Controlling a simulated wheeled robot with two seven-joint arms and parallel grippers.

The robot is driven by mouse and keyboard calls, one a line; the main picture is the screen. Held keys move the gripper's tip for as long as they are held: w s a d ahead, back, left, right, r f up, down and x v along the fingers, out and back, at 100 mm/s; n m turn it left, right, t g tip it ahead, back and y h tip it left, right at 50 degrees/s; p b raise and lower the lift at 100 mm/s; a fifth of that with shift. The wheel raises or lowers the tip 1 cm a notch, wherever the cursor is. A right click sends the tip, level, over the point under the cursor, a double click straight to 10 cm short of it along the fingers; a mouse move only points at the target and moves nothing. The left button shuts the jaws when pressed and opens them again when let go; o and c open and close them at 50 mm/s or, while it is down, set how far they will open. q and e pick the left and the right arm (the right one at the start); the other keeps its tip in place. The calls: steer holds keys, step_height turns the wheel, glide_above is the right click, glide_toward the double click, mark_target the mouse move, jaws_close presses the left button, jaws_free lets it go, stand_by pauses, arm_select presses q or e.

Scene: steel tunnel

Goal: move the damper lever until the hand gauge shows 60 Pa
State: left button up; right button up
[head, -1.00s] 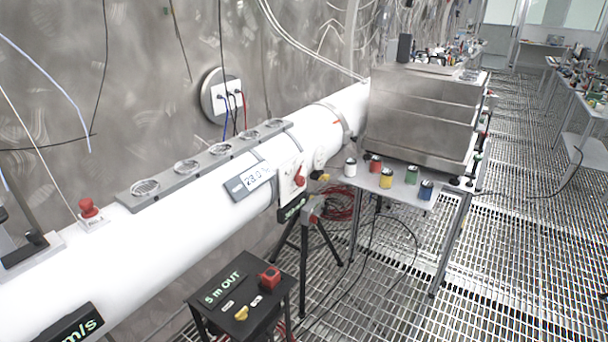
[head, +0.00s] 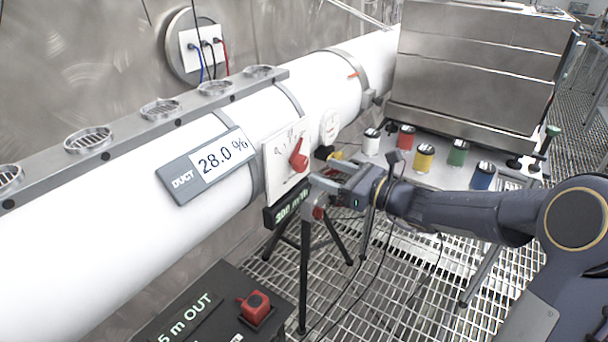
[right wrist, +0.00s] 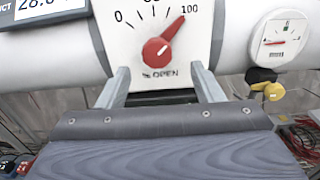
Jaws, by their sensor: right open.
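The red damper lever (head: 299,155) is on a white plate marked "% OPEN" on the white duct. In the right wrist view the lever (right wrist: 158,48) points up and right, close to the 100 mark. The round white hand gauge (head: 331,125) is just right of the plate. It also shows in the right wrist view (right wrist: 280,40) with a small red hand; its numbers are too small to read. My right gripper (head: 328,174) is open and empty, just in front of and below the lever. In the right wrist view its fingers (right wrist: 161,84) straddle the plate's lower part. My left gripper is not in view.
A duct display (head: 210,165) reads 28.0 %. A black and yellow fitting (head: 327,153) is below the gauge. A table (head: 432,178) with several coloured cans stands at the right. A black box (head: 205,312) with a red button is in the foreground.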

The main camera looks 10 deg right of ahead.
mark_target(304, 164)
steer(key=x, duration=0.7)
steer(key=shift+s+a+r, duration=0.1)
steer(key=shift+c, duration=0.2)
steer(key=c, duration=0.9)
